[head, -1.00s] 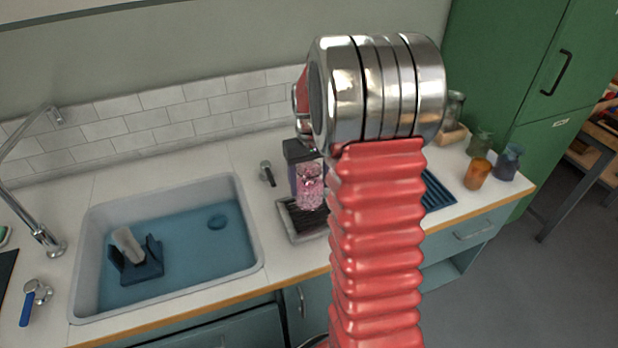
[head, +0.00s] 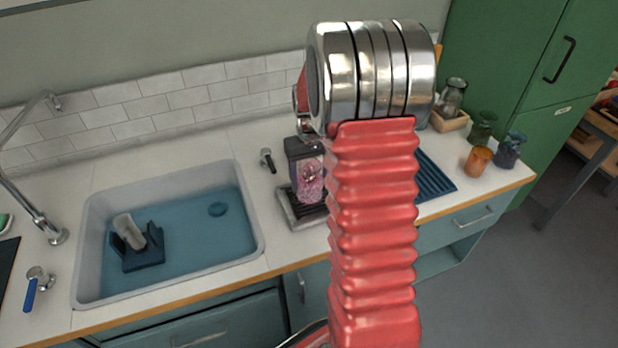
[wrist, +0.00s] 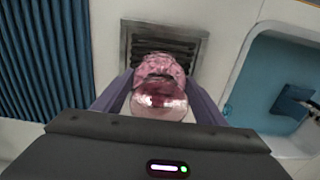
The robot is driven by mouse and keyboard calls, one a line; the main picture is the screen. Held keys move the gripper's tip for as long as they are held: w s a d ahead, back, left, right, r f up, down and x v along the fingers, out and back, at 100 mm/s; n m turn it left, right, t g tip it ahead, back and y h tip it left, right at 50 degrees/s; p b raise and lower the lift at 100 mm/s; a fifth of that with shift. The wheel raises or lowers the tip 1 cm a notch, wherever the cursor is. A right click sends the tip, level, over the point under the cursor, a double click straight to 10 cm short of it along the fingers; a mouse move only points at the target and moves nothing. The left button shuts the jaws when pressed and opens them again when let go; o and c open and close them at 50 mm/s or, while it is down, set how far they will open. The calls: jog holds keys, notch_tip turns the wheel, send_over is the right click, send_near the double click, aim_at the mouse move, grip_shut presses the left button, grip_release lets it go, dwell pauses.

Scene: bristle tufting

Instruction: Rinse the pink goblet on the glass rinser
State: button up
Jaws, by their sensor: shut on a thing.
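The pink goblet (head: 311,181) is at the glass rinser (head: 285,211), a metal tray with a dark slatted grate. In the wrist view the goblet (wrist: 158,88) sits between the two fingers of my gripper (wrist: 160,100), which is shut on it. The rinser's grate (wrist: 165,48) shows just beyond it in that view. My gripper (head: 306,160) is partly hidden behind my red arm in the head view. I cannot tell whether the goblet touches the grate.
A sink (head: 170,290) with a blue basin and a dark holder (head: 140,250) lies to the left. A blue ribbed mat (head: 434,178) is right of the rinser. An orange cup (head: 477,161), a green glass (head: 483,128) and a blue glass (head: 510,150) stand at the counter's right end.

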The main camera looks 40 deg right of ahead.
aim_at(310, 166)
jog(key=shift+f, duration=0.65)
dwell(1.9)
jog(key=shift+r, duration=3.6)
jog(key=shift+a, duration=0.1)
